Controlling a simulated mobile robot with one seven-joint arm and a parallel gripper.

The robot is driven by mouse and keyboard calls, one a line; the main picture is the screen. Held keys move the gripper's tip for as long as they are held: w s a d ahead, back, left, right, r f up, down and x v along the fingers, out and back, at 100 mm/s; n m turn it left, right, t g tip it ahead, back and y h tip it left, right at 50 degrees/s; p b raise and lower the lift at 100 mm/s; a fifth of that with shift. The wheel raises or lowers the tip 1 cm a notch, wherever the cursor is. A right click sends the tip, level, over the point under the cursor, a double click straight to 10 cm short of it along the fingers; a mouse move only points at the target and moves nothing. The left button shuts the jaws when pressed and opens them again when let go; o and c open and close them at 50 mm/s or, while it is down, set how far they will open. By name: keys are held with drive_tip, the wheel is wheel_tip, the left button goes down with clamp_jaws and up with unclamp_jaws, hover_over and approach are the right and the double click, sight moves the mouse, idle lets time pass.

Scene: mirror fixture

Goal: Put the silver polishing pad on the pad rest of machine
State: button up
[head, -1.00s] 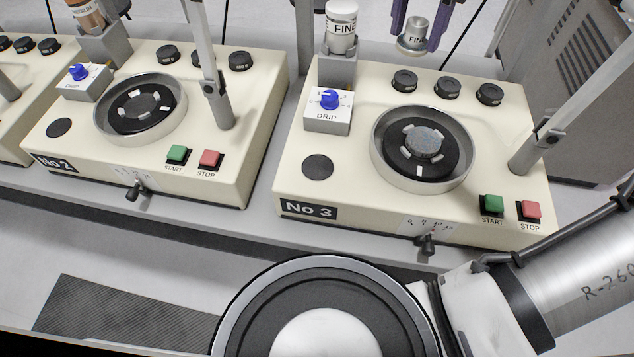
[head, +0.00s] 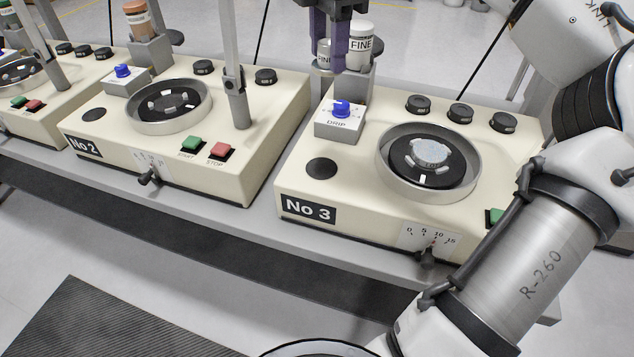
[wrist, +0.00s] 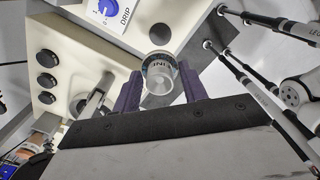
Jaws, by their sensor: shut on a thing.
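A white FINE bottle (head: 361,42) stands in a grey holder (head: 357,85) right beside the gripper. The drip box (head: 338,124) with a blue knob is just in front. Machine No 2 (head: 255,160) and its upright post (head: 236,100) stand to the left. My arm covers No 3's right side.

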drive_tip(key=shift+s+a, duration=0.1)
drive_tip(key=shift+a, duration=0.15)
drive_tip(key=shift+a+f, duration=0.1)
drive_tip(key=shift+f, duration=0.25)
drive_tip(key=p, duration=0.2)
approach(322, 169)
wheel_tip(322, 169, down, 6)
drive_tip(key=shift+r, duration=0.25)
drive_tip(key=shift+f, duration=0.15)
drive_tip(key=shift+f, duration=0.25)
drive_tip(key=o, duration=1)
drive_tip(key=shift+r, duration=0.1)
drive_tip(key=shift+r, duration=0.1)
